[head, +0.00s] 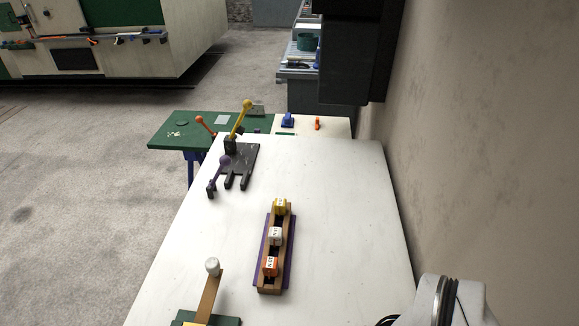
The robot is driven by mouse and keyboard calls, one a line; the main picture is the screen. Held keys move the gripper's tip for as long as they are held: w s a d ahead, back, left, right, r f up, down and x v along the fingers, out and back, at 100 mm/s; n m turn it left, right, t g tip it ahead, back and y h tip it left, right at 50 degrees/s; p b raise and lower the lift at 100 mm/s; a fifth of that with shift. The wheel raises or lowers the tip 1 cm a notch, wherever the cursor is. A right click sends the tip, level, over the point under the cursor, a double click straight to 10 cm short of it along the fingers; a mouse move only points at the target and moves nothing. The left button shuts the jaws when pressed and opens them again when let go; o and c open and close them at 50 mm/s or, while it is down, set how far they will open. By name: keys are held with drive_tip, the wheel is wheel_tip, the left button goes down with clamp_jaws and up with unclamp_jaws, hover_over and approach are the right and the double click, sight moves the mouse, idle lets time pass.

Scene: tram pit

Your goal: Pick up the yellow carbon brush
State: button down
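The yellow carbon brush (281,206) is a small block with a pale marked face. It sits in the far end of a narrow brown wooden holder (265,285) on the white table. A white block (275,236) sits in the middle of the same holder, and an orange block (270,266) sits at the near end. A purple strip (287,273) lies under the holder. My gripper is not in view; only a white and black part of my arm shows at the lower right, apart from the holder.
A dark lever stand (239,163) with yellow and purple knobs stands at the table's far left. A lever with a white knob (212,267) rises at the near left. The white table (345,215) is clear right of the holder, with a wall (475,130) beyond.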

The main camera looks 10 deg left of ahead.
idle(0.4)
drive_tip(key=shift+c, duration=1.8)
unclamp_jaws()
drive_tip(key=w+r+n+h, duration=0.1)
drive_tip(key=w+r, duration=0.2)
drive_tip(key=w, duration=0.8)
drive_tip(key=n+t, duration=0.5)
hover_over(280, 202)
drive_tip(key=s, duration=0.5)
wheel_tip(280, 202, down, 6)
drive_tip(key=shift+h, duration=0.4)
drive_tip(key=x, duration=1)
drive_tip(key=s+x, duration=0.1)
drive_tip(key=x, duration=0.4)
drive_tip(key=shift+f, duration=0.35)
